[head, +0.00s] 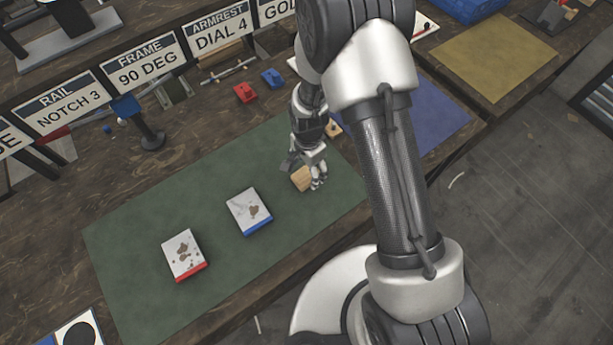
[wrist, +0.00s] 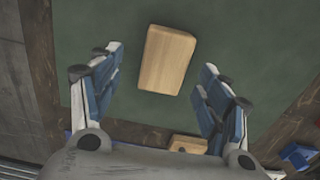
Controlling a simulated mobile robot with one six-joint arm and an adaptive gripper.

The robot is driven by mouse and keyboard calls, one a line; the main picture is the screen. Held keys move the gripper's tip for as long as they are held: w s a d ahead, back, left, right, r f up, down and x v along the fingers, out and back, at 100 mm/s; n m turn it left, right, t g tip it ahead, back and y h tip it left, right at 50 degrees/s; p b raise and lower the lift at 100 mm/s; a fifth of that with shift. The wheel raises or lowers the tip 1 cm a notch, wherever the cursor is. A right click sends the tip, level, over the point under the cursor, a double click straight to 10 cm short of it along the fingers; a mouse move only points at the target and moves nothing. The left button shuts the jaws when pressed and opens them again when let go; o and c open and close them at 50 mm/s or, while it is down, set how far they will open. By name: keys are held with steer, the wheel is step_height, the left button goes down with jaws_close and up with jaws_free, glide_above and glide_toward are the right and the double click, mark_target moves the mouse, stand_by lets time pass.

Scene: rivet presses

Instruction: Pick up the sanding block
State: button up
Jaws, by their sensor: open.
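The sanding block looks to be the light wooden block (head: 301,179) on the right part of the green mat (head: 130,250). In the wrist view the wooden block (wrist: 167,60) lies on the mat, tilted slightly, just beyond and between the fingertips. My gripper (head: 308,176) is above and beside it in the head view. In the wrist view my gripper (wrist: 158,75) is open, with a blue-padded finger on each side and nothing between the pads. The gripper hides part of the block in the head view.
Two stained white pads, one blue-edged (head: 248,210) and one red-edged (head: 184,254), lie on the mat to the left. A red block (head: 244,92) and a blue block (head: 272,78) sit behind it. Another wooden piece (wrist: 188,144) shows low in the wrist view.

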mark_target(306, 174)
steer(key=f, duration=0.2)
steer(key=f+b, duration=0.1)
steer(key=f, duration=0.1)
steer(key=shift+w+a+f, duration=0.2)
steer(key=shift+f, duration=0.1)
steer(key=c, duration=1.2)
steer(key=shift+o, duration=0.2)
steer(key=shift+r, duration=0.15)
step_height(306, 174, up, 20)
steer(key=p, duration=0.4)
